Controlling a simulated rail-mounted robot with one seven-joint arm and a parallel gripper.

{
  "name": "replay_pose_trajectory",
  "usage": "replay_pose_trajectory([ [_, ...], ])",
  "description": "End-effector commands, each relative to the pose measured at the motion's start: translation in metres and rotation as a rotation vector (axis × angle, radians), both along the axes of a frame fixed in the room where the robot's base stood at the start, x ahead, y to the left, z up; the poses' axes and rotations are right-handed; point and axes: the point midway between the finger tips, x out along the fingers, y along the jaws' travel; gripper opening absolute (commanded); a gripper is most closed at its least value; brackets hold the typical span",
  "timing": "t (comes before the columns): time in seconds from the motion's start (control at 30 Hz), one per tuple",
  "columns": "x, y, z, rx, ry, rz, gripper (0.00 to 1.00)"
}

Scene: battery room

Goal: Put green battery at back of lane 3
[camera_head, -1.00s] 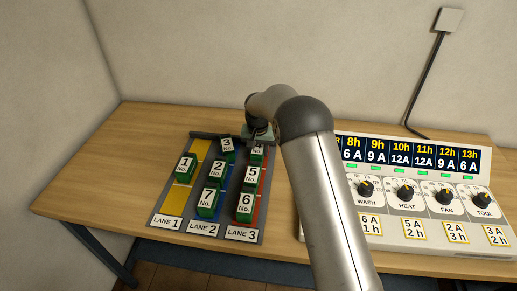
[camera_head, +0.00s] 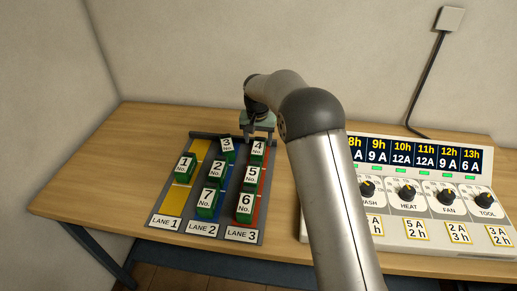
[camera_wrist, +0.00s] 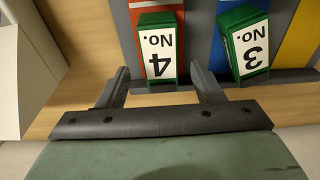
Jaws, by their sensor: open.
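The green battery No. 4 (camera_head: 258,150) stands at the back of lane 3 (camera_head: 241,236), against the rack's rear bar. In the wrist view, battery No. 4 (camera_wrist: 160,45) lies just beyond the fingertips, in line with the gap between them. My gripper (camera_head: 258,135) is open and empty just above and behind this battery. In the wrist view, both fingers of my gripper (camera_wrist: 158,84) show, apart. Green batteries No. 5 (camera_head: 251,176) and No. 6 (camera_head: 245,207) stand in front of it in lane 3.
Battery No. 1 (camera_head: 184,168) is in the yellow lane 1. Batteries No. 3 (camera_head: 227,147), No. 2 (camera_head: 218,171) and No. 7 (camera_head: 208,202) are in the blue lane 2. A control panel (camera_head: 430,200) with knobs stands right of my arm. The table's left end (camera_head: 110,165) is clear.

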Motion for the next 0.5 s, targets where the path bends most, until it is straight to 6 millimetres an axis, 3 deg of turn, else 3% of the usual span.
replay_pose_trajectory([
  [0.2, -0.004, 0.001, 0.041, 0.001, -0.003, 0.0, 0.61],
  [0.5, -0.007, 0.001, 0.059, 0.0, 0.0, 0.0, 0.61],
])
